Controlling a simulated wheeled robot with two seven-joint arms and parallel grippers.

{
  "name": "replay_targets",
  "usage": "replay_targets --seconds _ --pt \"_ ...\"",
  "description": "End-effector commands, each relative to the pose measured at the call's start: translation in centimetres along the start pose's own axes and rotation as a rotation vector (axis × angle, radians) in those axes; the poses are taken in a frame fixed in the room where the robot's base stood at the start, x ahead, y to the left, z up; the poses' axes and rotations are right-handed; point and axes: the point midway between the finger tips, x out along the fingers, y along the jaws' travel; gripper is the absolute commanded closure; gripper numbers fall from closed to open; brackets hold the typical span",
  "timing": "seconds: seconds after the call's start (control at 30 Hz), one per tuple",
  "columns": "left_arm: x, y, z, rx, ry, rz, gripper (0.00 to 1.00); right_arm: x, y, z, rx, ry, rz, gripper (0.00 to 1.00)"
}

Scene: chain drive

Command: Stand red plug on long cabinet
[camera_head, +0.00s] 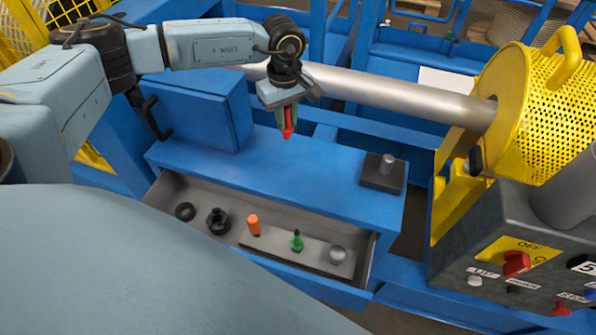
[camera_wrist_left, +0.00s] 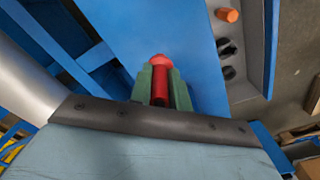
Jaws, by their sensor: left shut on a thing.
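The red plug (camera_head: 288,126) is held in my left gripper (camera_head: 287,118), its tip pointing down over the blue top of the long cabinet (camera_head: 300,178). It hangs near the back edge of the top. I cannot tell for sure whether its tip touches the surface. In the left wrist view the red plug (camera_wrist_left: 160,75) sits between the two green fingers of the left gripper (camera_wrist_left: 161,78), with the blue cabinet top (camera_wrist_left: 185,30) beyond it. My right gripper is not in view.
An open drawer (camera_head: 180,194) below the top holds a black ring, a black nut, an orange peg (camera_head: 253,225), a green plug (camera_head: 297,240) and a grey knob. A dark block with a metal pin (camera_head: 384,172) stands at the top's right end. A blue box (camera_head: 200,110) stands left.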

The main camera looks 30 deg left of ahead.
Motion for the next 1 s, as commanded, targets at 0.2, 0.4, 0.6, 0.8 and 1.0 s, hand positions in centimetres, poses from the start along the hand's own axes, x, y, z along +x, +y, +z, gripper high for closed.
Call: replay_targets --seconds 0.2,0.4,0.6,0.8,1.0 --pt "3.3 0.0 -0.4 -0.039 -0.002 -0.001 1.00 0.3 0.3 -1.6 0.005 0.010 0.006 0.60" --pt "6.0 0.0 -0.4 -0.037 -0.001 0.002 1.00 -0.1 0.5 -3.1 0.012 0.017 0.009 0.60" --pt "8.5 -0.1 -0.4 -0.037 -0.001 0.000 1.00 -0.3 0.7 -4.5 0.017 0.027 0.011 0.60" --pt "10.0 0.0 -0.4 -0.035 0.000 0.003 1.00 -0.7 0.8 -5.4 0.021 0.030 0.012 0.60" --pt "9.9 0.0 -0.4 -0.035 0.000 0.003 1.00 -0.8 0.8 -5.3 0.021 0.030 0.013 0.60"
